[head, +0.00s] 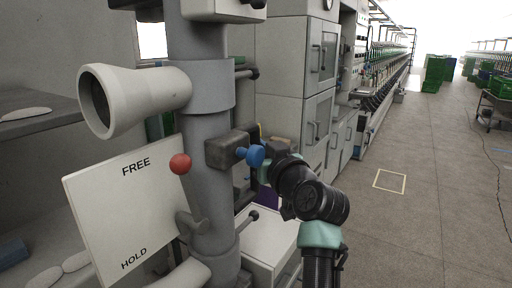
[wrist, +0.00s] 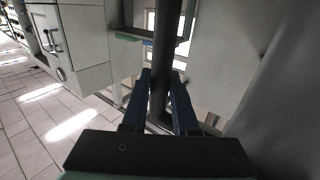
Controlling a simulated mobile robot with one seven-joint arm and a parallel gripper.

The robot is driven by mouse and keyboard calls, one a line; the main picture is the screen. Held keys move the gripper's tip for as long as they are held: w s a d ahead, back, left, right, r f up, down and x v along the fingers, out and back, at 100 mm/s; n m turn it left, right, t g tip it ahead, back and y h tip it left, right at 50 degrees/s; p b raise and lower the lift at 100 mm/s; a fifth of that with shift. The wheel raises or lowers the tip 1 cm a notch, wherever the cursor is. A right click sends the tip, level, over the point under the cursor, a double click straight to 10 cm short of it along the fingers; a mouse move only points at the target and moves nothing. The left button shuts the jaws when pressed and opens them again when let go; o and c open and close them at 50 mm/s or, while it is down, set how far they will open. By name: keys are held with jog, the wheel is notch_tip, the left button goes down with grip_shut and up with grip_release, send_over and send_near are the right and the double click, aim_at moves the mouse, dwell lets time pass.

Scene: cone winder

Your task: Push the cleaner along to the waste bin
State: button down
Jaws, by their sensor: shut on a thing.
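The cleaner (head: 208,130) is a grey upright column with a wide pale nozzle at its upper left. A white plate (head: 125,215) on it reads FREE above and HOLD below. A red ball knob (head: 180,164) sits near the FREE end. A dark block juts from the column toward my gripper (head: 256,156). In the wrist view my blue fingers (wrist: 161,100) are shut on a dark bar (wrist: 165,45), one on each side. Which part of the cleaner the bar is cannot be fully seen. I cannot make out a waste bin for certain.
Grey cabinets (head: 285,75) stand close behind the cleaner, with a long machine row beyond. A yellow-outlined square (head: 390,181) marks the floor to the right. The aisle (head: 430,150) is clear nearby. Green crates (head: 437,70) and a cart (head: 495,108) stand farther off.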

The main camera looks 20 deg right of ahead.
jog(key=shift+d+r, duration=0.2)
jog(key=shift+d, duration=0.05)
jog(key=c, duration=1)
grip_release()
jog(key=o, duration=0.3)
jog(key=shift+w+f, duration=0.15)
jog(key=s, duration=1.3)
jog(key=shift+d, duration=0.2)
jog(key=shift+s, duration=0.1)
